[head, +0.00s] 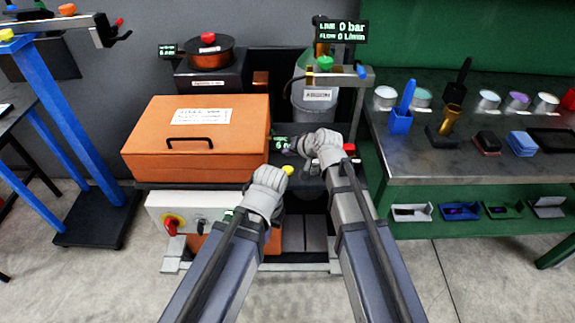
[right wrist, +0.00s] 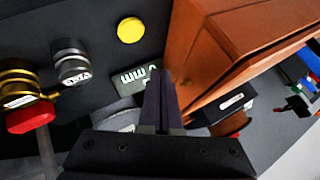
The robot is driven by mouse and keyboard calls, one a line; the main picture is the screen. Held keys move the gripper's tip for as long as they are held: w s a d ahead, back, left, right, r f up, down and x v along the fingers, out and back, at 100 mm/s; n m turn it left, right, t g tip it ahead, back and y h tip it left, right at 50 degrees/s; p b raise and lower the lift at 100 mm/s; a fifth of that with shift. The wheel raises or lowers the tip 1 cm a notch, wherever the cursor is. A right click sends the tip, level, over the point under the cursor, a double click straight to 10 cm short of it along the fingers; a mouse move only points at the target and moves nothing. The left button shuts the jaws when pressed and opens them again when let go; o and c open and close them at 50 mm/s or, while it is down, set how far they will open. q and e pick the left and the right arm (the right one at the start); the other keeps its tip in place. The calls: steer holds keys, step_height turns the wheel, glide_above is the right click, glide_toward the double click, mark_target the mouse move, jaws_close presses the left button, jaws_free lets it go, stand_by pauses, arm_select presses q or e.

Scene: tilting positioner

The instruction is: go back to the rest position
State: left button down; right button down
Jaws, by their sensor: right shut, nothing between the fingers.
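My right gripper (head: 298,150) is over the dark panel just right of the orange box (head: 197,137). In the right wrist view its dark fingers (right wrist: 162,95) are together and empty, in front of a small display and close to the orange box's side. I cannot tell whether they touch anything. My left arm reaches in from the lower left and ends in front of the orange box's lower right corner. Its fingers are hidden behind the wrist, so I cannot tell their opening.
A yellow button (right wrist: 131,30) and a red-handled brass valve (right wrist: 28,105) are near my right gripper. A bucket (head: 315,100) under a gauge stand is behind it. A green workbench (head: 470,170) with cups and holders stands right. A blue-legged stand (head: 60,120) is left.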

steer(key=s+d+n+g+h+p, duration=0.2)
steer(key=s+g+h+p, duration=0.1)
steer(key=s, duration=1)
steer(key=s+d+n+g+h+p, duration=0.3)
steer(key=s+g, duration=0.1)
steer(key=s, duration=0.8)
steer(key=shift+s+d+r+n+g+h+p, duration=0.15)
steer(key=shift+s+d+n+g+h+p, duration=0.15)
steer(key=shift+s+g+h+p, duration=0.1)
steer(key=shift+w+a, duration=0.1)
steer(key=shift+a, duration=0.05)
stand_by(1.8)
